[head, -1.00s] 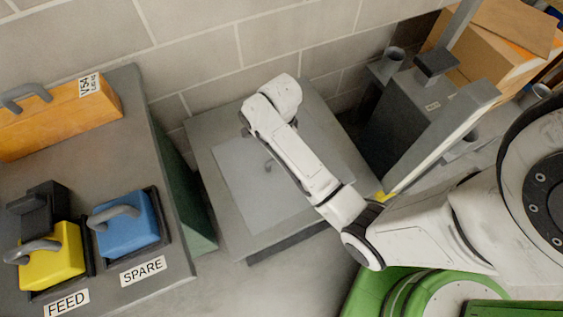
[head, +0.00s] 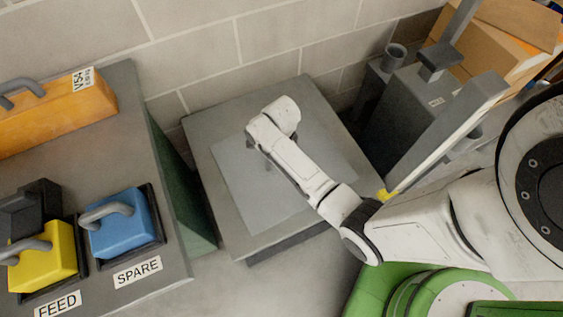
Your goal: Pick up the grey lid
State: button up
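I cannot make out for sure which thing is the grey lid. A light grey flat square (head: 245,195) lies on the grey table top (head: 225,125), with nothing seen resting on it. A dark grey block with a flat top (head: 439,56) sits on the labelled grey housing (head: 425,95) at the right. My gripper (head: 259,152) hangs over the light grey square, mostly hidden by my own white arm. Only small dark parts of it show, and its opening is not clear. No held object shows.
At the left, a grey bench (head: 115,170) carries a blue handled block (head: 122,222) by the SPARE label, a yellow one (head: 45,257) by FEED, and an orange case (head: 60,115). A slanted grey slab (head: 445,125) stands right of the table. A block wall (head: 280,50) closes the back.

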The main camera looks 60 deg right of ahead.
jog(key=shift+f, duration=0.2)
jog(key=shift+c, duration=0.5)
grip_shut()
dwell(0.8)
